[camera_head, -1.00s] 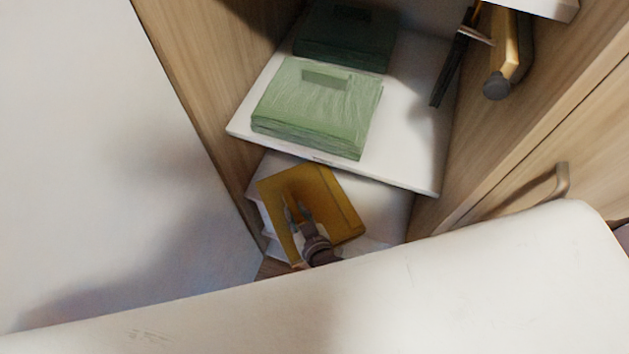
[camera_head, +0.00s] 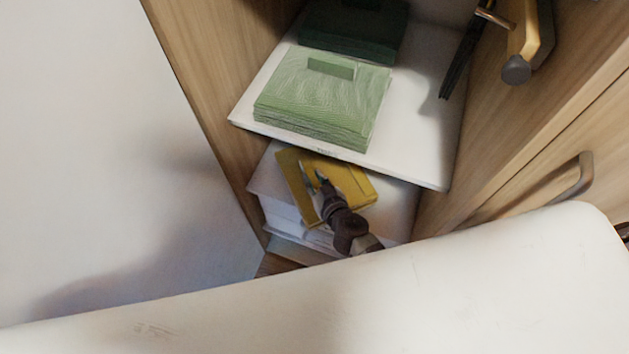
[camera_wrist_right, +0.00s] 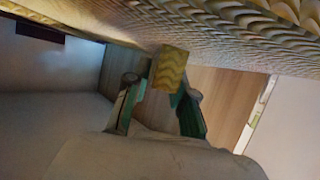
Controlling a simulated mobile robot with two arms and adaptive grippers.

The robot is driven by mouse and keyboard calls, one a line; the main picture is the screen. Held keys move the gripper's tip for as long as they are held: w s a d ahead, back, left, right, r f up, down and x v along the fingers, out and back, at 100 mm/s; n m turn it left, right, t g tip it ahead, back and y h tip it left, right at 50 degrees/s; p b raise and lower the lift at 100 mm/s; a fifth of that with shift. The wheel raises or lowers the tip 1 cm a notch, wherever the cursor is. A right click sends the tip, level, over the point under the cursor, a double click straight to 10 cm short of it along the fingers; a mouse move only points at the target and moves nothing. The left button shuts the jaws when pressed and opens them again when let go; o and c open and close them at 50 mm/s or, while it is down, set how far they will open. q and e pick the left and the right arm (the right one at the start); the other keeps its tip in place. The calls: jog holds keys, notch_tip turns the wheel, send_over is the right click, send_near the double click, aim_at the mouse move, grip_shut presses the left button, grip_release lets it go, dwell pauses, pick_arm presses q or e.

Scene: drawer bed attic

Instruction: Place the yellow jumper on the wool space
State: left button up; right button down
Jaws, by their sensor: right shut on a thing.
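The yellow jumper (camera_head: 353,182), folded flat, is at the lower white shelf in the head view, below the shelf with the green stack. My right gripper (camera_head: 322,180) reaches over it from below right and is shut on part of it. In the right wrist view the jumper's knitted underside (camera_wrist_right: 220,30) fills the top, and a small yellow piece (camera_wrist_right: 168,70) sits between the fingers. Whether the jumper touches the shelf beneath it I cannot tell. No label for the wool space is readable. My left gripper is not in view.
A light green folded stack (camera_head: 320,100) lies on the upper white shelf (camera_head: 420,150), with a dark green stack (camera_head: 352,30) behind it. Wooden side walls (camera_head: 205,90) flank the shelves. A large pale rounded surface (camera_head: 330,290) crosses the foreground. A door handle (camera_head: 578,180) is at right.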

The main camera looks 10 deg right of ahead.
jog(key=c, duration=1)
grip_release()
jog(key=shift+s+d+r, duration=0.1)
jog(key=shift+s+r, duration=0.1)
jog(key=shift+s, duration=0.1)
jog(key=p+v, duration=0.2)
jog(key=v, duration=0.9)
jog(key=shift+s+r, duration=0.1)
jog(key=shift+s, duration=0.1)
